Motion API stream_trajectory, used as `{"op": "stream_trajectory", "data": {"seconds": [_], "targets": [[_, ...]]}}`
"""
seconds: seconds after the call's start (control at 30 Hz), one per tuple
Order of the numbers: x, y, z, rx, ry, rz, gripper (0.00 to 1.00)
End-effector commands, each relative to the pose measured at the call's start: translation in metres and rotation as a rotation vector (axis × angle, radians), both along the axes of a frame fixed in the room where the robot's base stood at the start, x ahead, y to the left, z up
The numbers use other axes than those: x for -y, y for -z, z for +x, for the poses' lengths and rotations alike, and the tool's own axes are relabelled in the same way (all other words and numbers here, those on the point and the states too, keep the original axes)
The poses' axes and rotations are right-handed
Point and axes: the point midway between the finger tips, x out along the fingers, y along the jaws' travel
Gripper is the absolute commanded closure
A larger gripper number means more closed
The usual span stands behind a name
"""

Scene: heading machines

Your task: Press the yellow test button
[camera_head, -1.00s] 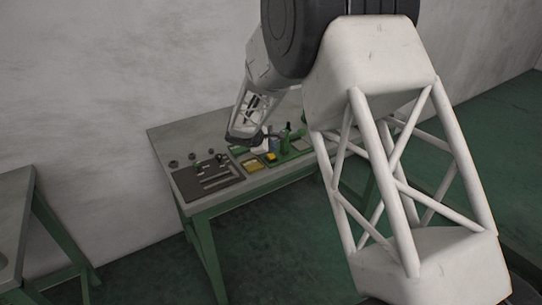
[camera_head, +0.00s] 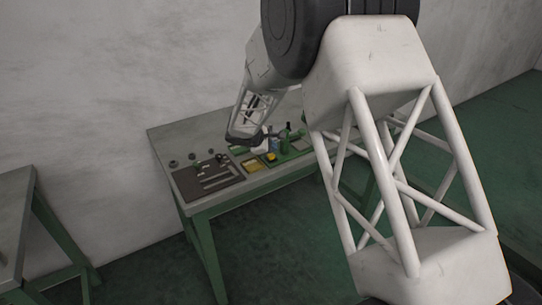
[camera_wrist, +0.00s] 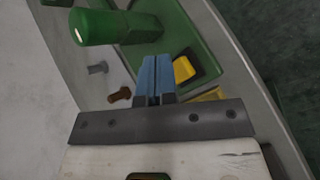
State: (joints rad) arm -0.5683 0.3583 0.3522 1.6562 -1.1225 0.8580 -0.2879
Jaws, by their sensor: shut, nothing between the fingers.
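The yellow test button (camera_wrist: 183,69) sits in a dark square housing on a green plate (camera_wrist: 200,45). In the wrist view it is just right of my fingertips. In the head view the yellow button (camera_head: 271,157) is small, near the front of the bench. My gripper (camera_wrist: 155,64) has blue fingers that are together, with nothing between them. In the head view the blue fingers (camera_head: 272,144) show just behind the button. I cannot tell the exact height of the fingertips over the plate.
A green cylinder (camera_wrist: 95,27) lies close ahead and left of my fingers in the wrist view. A grey bolt (camera_wrist: 98,68) and a brown one (camera_wrist: 119,95) are at left. A dark tool mat (camera_head: 207,178) and a yellow tray (camera_head: 252,166) are on the bench (camera_head: 240,193).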

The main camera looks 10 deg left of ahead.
Motion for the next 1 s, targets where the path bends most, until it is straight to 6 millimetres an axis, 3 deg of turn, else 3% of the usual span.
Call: {"op": "stream_trajectory", "data": {"seconds": [1.0], "targets": [[0.0000,0.0098,0.0000,0.000,0.000,0.000,1.00]]}}
